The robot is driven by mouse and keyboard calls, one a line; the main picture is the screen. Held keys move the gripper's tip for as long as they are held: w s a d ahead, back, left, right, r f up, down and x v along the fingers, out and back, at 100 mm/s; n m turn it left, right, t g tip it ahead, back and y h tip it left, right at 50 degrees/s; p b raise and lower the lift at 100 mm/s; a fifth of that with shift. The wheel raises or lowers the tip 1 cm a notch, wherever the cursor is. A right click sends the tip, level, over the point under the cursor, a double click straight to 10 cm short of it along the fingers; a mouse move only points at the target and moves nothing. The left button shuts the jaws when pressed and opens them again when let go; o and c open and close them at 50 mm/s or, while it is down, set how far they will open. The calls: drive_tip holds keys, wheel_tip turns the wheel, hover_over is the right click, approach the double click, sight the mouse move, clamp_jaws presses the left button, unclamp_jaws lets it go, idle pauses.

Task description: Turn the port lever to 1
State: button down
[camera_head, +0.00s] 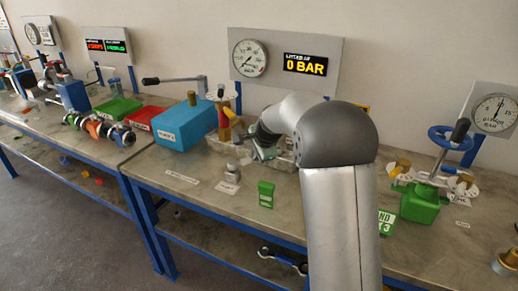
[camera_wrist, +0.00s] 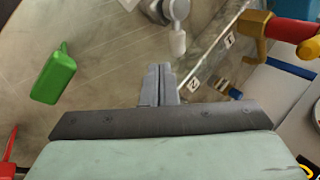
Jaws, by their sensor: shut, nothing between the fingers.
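In the wrist view a grey round fitting (camera_wrist: 174,9) has a short pale lever (camera_wrist: 178,42) that looks like the port lever. The lever points down the picture. Two small plates lie to its right, marked 1 (camera_wrist: 228,41) and seemingly 2 (camera_wrist: 193,82); the lever's tip is apart from both in the picture. My gripper (camera_wrist: 158,69) is shut and empty, just left of and below the lever tip; I cannot tell whether they touch. In the head view my gripper (camera_head: 264,153) is low over the bench, partly hidden by my arm.
A green block (camera_head: 266,194) stands in front of my gripper; it also shows in the wrist view (camera_wrist: 54,76). A blue box (camera_head: 185,125) is to the left. A red-and-yellow handle (camera_wrist: 285,30) is right of the lever. A gauge panel (camera_head: 285,60) reads 0 BAR.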

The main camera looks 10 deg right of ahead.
sight(246, 162)
drive_tip(key=shift+w+a+f+p, duration=0.25)
drive_tip(key=shift+w+f, duration=0.55)
drive_tip(key=shift+w, duration=0.05)
drive_tip(key=shift+w+a+f+p, duration=0.2)
drive_tip(key=shift+w+f+p, duration=0.05)
drive_tip(key=shift+w+f, duration=0.55)
drive_tip(key=shift+w+a+f+p, duration=0.25)
drive_tip(key=shift+w+f, duration=0.55)
drive_tip(key=shift+w, duration=0.05)
drive_tip(key=shift+w+a, duration=0.1)
